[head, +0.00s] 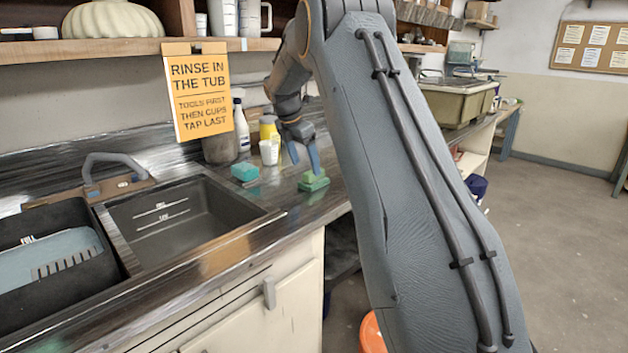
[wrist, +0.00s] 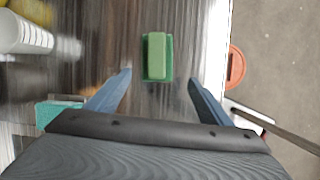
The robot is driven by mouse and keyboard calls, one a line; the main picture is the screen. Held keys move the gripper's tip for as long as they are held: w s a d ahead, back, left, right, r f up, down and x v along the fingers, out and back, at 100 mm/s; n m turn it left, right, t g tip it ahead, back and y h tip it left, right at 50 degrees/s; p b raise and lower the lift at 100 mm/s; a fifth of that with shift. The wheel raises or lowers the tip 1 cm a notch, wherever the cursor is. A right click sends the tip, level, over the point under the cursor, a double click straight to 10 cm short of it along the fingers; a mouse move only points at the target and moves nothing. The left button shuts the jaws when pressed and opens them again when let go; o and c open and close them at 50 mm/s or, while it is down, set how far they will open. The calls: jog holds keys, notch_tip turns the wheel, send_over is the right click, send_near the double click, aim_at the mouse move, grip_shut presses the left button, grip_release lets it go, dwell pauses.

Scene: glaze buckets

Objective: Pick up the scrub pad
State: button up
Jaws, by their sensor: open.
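The scrub pad looks to be the green block with a raised grip on a wider, darker green base (head: 313,182). It lies on the dark counter near its front edge. In the wrist view the same green pad (wrist: 156,55) lies ahead of the fingertips, between their lines, its long side running up the picture. My gripper (head: 304,163) is open and empty, pointing down just above the pad. In the wrist view its two blue fingers (wrist: 159,77) stand wide apart, one to each side of the pad, without visible contact.
A teal sponge (head: 245,172) lies left of the pad. White cups (head: 269,151), a yellow bottle (head: 268,130) and a white bottle (head: 241,125) stand behind. The sink (head: 180,215) is at left. An orange bucket (head: 372,336) stands below the counter.

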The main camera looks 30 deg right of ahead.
aim_at(309, 173)
jog(key=shift+w+d+r+n, duration=0.15)
jog(key=shift+w+d+n, duration=0.2)
jog(key=shift+w+d, duration=0.15)
jog(key=shift+w+d+r+n, duration=0.15)
jog(key=shift+w+d+n, duration=0.2)
jog(key=shift+d, duration=0.15)
jog(key=shift+w+d+f, duration=0.1)
jog(key=shift+d+f, duration=0.1)
jog(key=shift+p+x, duration=1.15)
jog(key=shift+x, duration=2.45)
jog(key=c, duration=1.1)
